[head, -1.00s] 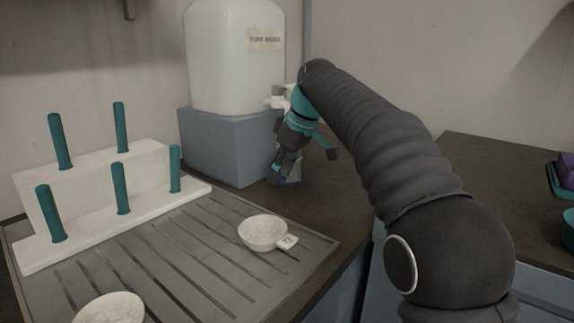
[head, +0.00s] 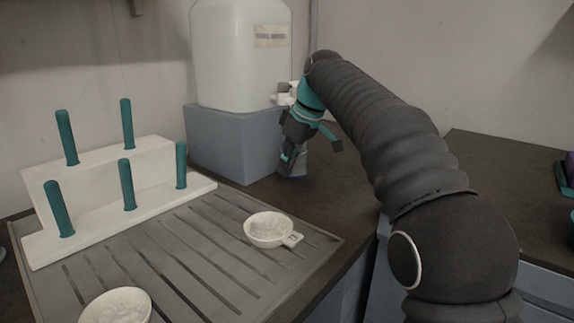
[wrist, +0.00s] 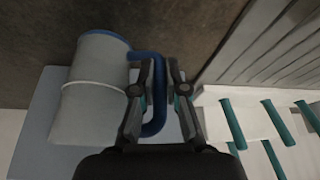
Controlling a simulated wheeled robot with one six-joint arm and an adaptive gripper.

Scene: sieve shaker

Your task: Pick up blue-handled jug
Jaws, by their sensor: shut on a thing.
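The blue-handled jug (wrist: 95,85) is a pale grey vessel with a blue rim, at the left in the wrist view. Its blue handle (wrist: 158,115) runs between the two fingers of my gripper (wrist: 160,70), which is shut on it. In the head view my gripper (head: 290,162) points down beside the grey-blue block, and a small part of the jug (head: 302,164) shows behind the fingers. Most of the jug is hidden there. I cannot tell whether its base touches the counter.
A large white container (head: 238,65) with a tap stands on the grey-blue block (head: 225,145), close to my gripper. A white stepped rack (head: 100,175) with teal pegs stands at the left. Two white dishes (head: 268,229) sit on the grooved drain board (head: 190,255). Dark counter (head: 340,165) lies clear to the right.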

